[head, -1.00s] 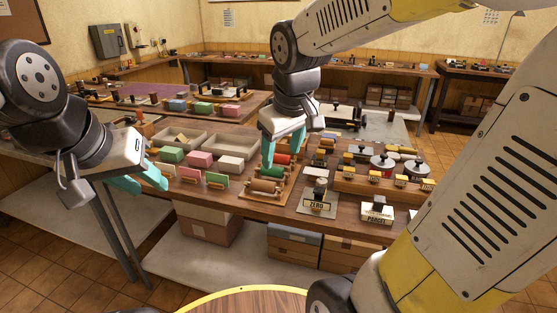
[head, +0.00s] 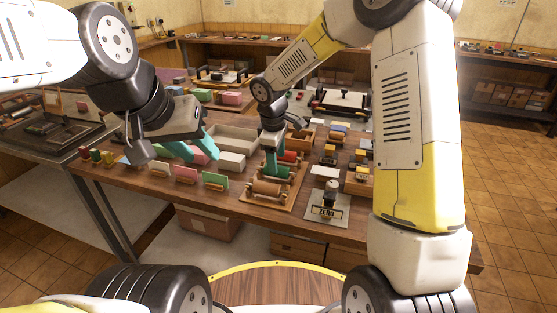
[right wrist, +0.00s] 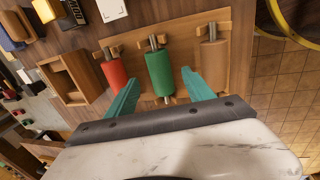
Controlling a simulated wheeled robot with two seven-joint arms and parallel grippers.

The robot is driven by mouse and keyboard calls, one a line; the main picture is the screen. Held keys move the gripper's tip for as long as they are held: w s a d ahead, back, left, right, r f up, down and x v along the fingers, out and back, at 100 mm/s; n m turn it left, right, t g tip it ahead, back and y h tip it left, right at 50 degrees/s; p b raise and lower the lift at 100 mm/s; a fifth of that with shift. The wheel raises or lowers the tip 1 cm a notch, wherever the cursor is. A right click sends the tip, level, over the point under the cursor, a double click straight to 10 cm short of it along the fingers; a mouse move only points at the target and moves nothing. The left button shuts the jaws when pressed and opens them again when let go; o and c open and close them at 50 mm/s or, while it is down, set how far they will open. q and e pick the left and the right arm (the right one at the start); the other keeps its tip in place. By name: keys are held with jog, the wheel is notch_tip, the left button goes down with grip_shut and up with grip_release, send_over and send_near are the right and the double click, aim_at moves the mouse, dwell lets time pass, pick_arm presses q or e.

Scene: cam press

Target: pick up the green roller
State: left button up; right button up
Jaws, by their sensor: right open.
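The green roller (right wrist: 159,73) lies in a wooden rack between a red roller (right wrist: 115,70) and a tan roller (right wrist: 213,62), seen in the right wrist view. In the head view the green roller (head: 279,172) is partly hidden by my right gripper (head: 278,170). My right gripper is open and empty; in the right wrist view its teal fingers (right wrist: 161,95) are spread on either side of the green roller's near end. I cannot tell if they touch it. My left gripper (head: 195,152) hangs over the left part of the table, its teal fingers apart and empty.
The wooden rack (head: 258,204) stands near the table's front edge. A plate marked ZERO (head: 326,212) is to its right. Several coloured cards stand to its left, with grey trays (head: 236,138) behind. A small wooden box (right wrist: 72,83) is beside the rack.

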jog(key=f, duration=0.2)
jog(key=w+f, duration=0.1)
jog(key=f, duration=0.1)
jog(key=shift+f, duration=0.4)
grip_shut()
